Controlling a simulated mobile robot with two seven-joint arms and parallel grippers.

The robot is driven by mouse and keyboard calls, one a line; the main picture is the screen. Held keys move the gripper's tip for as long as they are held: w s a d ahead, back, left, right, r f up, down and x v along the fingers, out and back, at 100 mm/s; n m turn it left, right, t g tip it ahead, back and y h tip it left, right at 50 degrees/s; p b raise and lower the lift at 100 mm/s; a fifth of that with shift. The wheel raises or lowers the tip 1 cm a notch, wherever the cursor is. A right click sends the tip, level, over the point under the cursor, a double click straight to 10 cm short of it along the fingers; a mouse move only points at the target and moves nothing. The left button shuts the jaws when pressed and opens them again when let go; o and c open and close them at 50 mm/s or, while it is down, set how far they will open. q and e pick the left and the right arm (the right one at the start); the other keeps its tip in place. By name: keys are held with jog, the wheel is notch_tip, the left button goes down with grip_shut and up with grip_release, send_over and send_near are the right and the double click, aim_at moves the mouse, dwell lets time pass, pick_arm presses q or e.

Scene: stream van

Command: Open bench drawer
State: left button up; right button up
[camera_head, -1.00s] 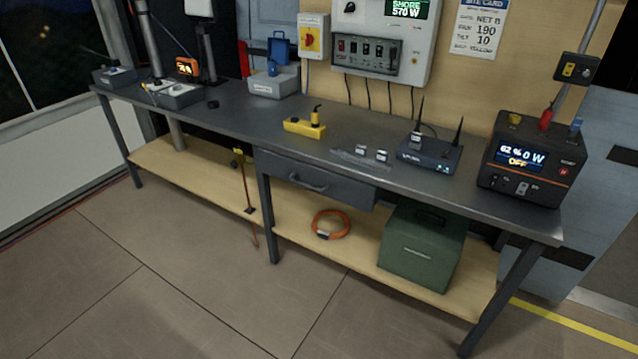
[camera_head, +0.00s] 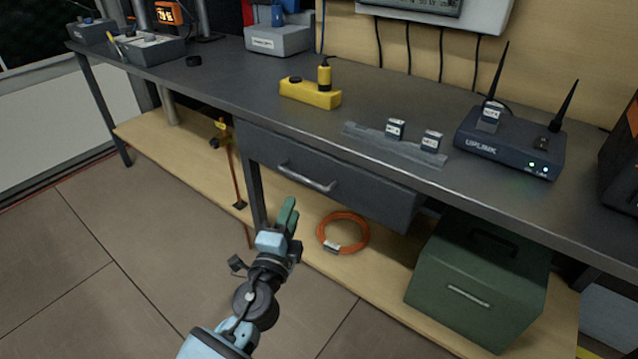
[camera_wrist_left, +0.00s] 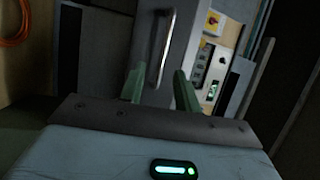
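The bench drawer (camera_head: 350,186) is grey and sits under the bench top. It looks closed. Its metal bar handle (camera_head: 306,179) is on the front face. The drawer front also shows in the left wrist view (camera_wrist_left: 187,65), with the handle (camera_wrist_left: 160,48) ahead of the fingers. My left gripper (camera_head: 290,212) is below and in front of the handle, apart from it. In the left wrist view its two green fingers (camera_wrist_left: 160,90) stand apart with nothing between them, so it is open. My right gripper is in neither view.
The bench top (camera_head: 240,95) carries a yellow power block (camera_head: 310,94), small modules and a router (camera_head: 510,142). On the lower shelf lie an orange cable coil (camera_head: 342,232) and a green case (camera_head: 478,285). The floor (camera_head: 120,260) at left is clear.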

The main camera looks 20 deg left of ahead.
pick_arm(q)
jog(key=w+r, duration=0.2)
jog(key=w, duration=0.6)
jog(key=shift+a, duration=0.15)
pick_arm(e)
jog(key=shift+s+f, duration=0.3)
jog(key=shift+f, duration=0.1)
pick_arm(q)
jog(key=shift+c, duration=0.2)
grip_shut()
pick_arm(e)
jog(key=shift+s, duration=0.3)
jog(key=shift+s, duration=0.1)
